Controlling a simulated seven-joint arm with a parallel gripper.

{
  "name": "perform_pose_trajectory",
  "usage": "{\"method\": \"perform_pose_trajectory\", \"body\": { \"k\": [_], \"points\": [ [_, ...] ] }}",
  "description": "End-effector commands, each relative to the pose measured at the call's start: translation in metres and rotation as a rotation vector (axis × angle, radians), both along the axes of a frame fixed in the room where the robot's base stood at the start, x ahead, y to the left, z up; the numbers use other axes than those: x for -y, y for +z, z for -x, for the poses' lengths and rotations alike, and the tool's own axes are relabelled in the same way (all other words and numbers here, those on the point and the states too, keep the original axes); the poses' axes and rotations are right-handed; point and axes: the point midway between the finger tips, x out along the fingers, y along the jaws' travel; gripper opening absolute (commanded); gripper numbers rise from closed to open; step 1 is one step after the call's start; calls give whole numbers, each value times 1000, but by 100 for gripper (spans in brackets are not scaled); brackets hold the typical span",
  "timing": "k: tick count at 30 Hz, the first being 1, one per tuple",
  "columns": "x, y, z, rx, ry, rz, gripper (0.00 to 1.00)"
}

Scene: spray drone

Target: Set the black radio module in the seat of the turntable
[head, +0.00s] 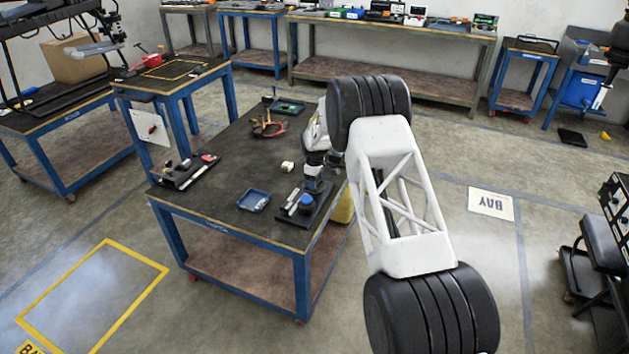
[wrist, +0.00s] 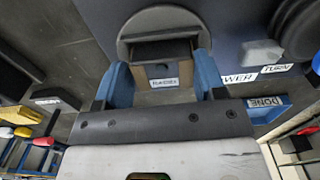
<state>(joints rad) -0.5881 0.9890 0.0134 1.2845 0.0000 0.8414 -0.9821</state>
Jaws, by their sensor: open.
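In the wrist view, the black radio module (wrist: 160,49) is a dark block with a small white label, partly legible, on or below its near face. It lies against the round grey turntable (wrist: 127,40), within the disc's outline. I cannot tell how deep it sits, and the seat itself is hidden. My gripper (wrist: 165,77) is open, its two blue fingers on either side of the block, with no clear grip on it. In the head view, my gripper (head: 318,182) is low over the black base unit (head: 318,212) at the table's right front corner. The arm hides the module there.
The base has labels and a dark round knob (wrist: 296,35). A blue tray (head: 254,201) marked DONE lies left of the base. A small white block (head: 287,167), red pliers (head: 268,128) and a black rack (head: 186,172) are on the table (head: 235,150). Its middle is mostly clear.

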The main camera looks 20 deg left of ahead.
Motion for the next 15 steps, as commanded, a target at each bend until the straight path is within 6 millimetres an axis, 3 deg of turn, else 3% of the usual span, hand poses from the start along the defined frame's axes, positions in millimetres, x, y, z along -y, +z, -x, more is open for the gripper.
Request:
{"method": "perform_pose_trajectory", "body": {
  "k": [1, 4, 7, 9, 15],
  "points": [
    [4, -23, 11, -25, 2, 16, 80],
    [4, -19, 11, -25, 2, 16, 80],
    [4, -13, 11, -26, 2, 17, 76],
    [4, -6, 11, -26, 2, 17, 80],
    [3, 25, 7, -17, 1, 11, 80]
  ]
}}
